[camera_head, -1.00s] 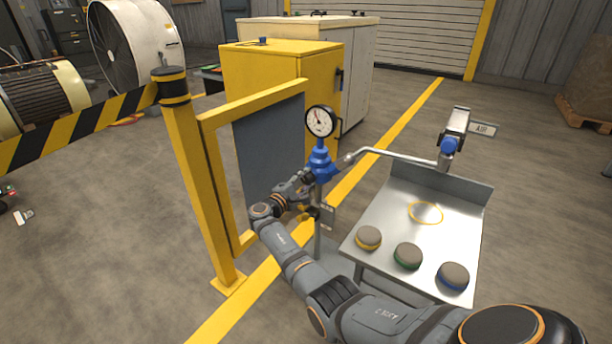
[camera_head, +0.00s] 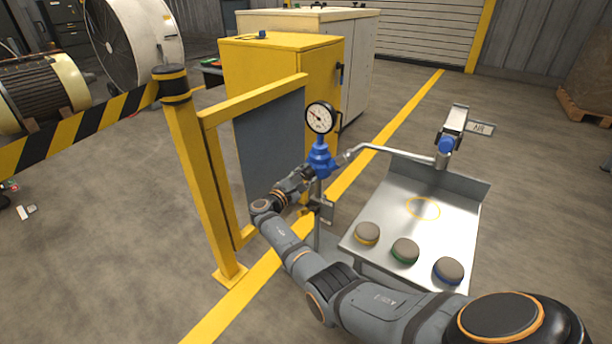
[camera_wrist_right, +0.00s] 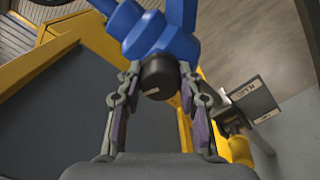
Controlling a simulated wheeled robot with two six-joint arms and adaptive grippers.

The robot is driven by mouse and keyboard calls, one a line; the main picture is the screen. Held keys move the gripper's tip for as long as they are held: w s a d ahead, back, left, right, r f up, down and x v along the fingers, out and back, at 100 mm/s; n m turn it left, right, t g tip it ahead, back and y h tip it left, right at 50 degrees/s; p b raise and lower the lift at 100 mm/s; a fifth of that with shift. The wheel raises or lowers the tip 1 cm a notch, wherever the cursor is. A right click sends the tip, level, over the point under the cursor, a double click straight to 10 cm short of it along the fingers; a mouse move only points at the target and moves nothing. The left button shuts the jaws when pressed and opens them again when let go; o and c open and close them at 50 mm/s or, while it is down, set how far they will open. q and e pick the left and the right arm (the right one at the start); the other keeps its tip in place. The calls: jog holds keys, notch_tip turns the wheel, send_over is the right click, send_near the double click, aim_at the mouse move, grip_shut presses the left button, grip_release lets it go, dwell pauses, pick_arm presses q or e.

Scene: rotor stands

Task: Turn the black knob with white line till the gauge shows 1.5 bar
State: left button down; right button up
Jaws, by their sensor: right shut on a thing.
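The pressure gauge (camera_head: 320,118) has a white round face and a dark rim, on top of a blue regulator body (camera_head: 320,158). Its needle points to the upper left; the numbers are too small to read. The black knob (camera_wrist_right: 160,76) sticks out of the blue body (camera_wrist_right: 160,35) in the right wrist view. My right gripper (camera_wrist_right: 160,80) is shut on the knob, one finger at each side. In the head view the right gripper (camera_head: 308,172) is at the blue body's lower left, and the knob is hard to make out.
A yellow frame with a dark panel (camera_head: 270,150) stands close left of my right arm. A metal pipe (camera_head: 395,151) runs right from the regulator. A steel table (camera_head: 450,225) holds yellow-, green- and blue-rimmed pucks. A small tag plate (camera_wrist_right: 252,97) hangs right of the gripper.

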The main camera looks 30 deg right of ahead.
jog(key=o, duration=1.2)
jog(key=shift+c, duration=0.2)
jog(key=shift+a, duration=0.1)
jog(key=v, duration=1.2)
jog(key=shift+w, duration=0.1)
